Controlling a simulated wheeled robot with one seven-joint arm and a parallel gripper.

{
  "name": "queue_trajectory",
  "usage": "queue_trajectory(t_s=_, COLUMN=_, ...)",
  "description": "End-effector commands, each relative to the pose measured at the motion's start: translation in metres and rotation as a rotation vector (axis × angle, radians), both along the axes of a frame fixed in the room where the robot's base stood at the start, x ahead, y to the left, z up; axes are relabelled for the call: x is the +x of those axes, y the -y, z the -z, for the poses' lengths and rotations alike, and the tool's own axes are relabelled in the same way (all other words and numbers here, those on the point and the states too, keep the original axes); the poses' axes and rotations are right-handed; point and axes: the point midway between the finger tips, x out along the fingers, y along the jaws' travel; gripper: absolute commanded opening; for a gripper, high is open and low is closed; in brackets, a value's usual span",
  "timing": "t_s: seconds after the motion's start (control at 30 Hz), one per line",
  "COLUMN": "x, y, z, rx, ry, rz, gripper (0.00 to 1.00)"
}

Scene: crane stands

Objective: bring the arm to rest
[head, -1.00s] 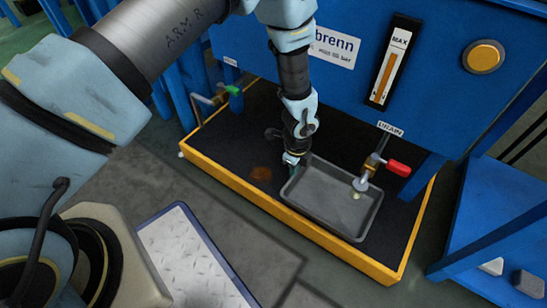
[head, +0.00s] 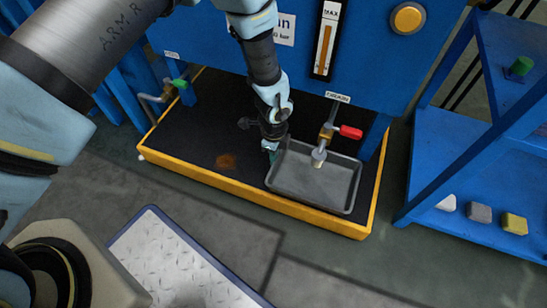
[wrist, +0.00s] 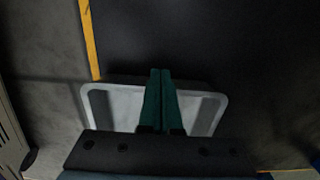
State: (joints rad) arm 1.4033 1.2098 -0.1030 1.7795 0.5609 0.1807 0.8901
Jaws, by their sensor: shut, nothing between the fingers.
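My arm reaches down from the upper left in the head view. My gripper (head: 271,150) hangs low at the left back corner of a grey drip tray (head: 303,203). In the wrist view my gripper (wrist: 161,75) shows two green fingers pressed together with nothing between them. The pale tray (wrist: 210,100) lies beneath and behind the fingers there. I cannot tell whether the fingertips touch the tray.
The tray stands on a black floor pan with a yellow rim (head: 245,199). A drain valve with a red handle (head: 350,132) stands over the tray. A blue panel (head: 380,65) rises behind. A blue shelf (head: 455,160) with several small blocks stands right.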

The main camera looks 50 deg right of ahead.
Motion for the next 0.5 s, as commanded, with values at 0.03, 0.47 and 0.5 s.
queue_trajectory(t_s=0.03, x=0.0, y=0.001, z=-0.012, rx=-0.001, ry=0.0, rz=-0.001, gripper=0.0)
queue_trajectory(t_s=0.47, x=0.001, y=0.004, z=-0.079, rx=0.0, ry=0.001, rz=-0.007, gripper=0.0)
queue_trajectory(t_s=0.5, x=0.001, y=0.004, z=-0.082, rx=0.0, ry=0.001, rz=-0.008, gripper=0.0)
